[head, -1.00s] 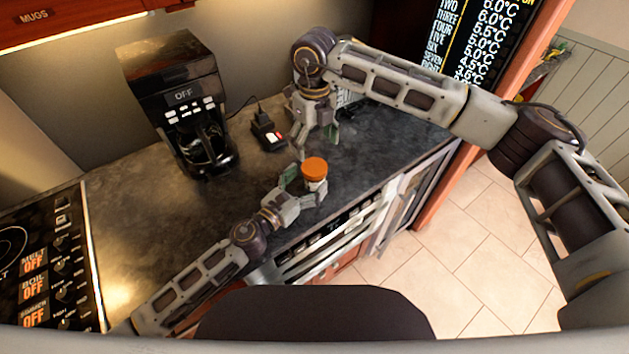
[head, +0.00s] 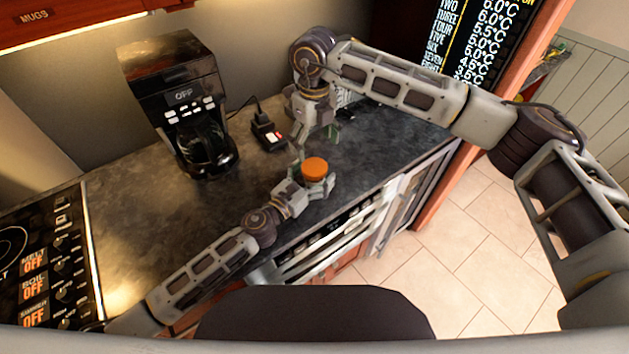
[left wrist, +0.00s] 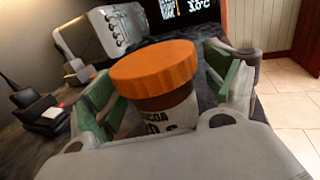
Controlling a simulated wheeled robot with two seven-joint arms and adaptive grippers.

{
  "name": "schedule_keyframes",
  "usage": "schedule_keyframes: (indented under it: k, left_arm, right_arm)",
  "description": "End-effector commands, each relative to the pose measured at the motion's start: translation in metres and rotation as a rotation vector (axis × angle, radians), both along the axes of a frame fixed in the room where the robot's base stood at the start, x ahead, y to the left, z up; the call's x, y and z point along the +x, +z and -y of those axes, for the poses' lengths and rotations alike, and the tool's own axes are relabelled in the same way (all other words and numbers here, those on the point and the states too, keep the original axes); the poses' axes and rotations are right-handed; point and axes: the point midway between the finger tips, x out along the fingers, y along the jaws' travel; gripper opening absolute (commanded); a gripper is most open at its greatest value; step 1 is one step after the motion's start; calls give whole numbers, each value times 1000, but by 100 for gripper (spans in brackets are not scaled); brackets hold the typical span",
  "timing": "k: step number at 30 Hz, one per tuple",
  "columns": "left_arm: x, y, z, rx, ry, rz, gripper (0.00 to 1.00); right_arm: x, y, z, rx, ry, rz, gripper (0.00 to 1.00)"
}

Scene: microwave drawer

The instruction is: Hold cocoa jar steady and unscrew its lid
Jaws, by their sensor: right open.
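The cocoa jar with its orange lid (head: 315,168) stands upright on the dark counter near its front edge. In the left wrist view the lid (left wrist: 155,70) sits on the jar, and part of the jar's pale label (left wrist: 168,117) shows below it. My left gripper (head: 312,184) is open around the jar, with a green-padded finger on each side. In the left wrist view a gap shows between the jar and the right finger; contact on the left is unclear. My right gripper (head: 317,145) is open and empty, pointing down just behind the jar.
A coffee maker (head: 180,105) stands at the back left, with a small dark device (head: 268,133) to its right. A stove top (head: 45,260) is at the far left. The counter's middle left is clear.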

Motion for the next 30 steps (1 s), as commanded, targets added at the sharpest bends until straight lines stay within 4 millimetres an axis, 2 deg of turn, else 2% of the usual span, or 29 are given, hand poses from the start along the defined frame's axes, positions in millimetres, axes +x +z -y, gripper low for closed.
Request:
schedule_keyframes:
  k: [2,16,17,18,22,30]
  left_arm:
    - [0,0,0,0,0,0,76]
    - [0,0,0,0,0,0,16]
    - [0,0,0,0,0,0,61]
    - [0,0,0,0,0,0,66]
    - [0,0,0,0,0,0,82]
    - [0,0,0,0,0,0,83]
  right_arm:
    - [0,0,0,0,0,0,81]
    - [0,0,0,0,0,0,81]
    - [0,0,0,0,0,0,81]
    - [0,0,0,0,0,0,81]
    - [0,0,0,0,0,0,81]
    - [0,0,0,0,0,0,81]
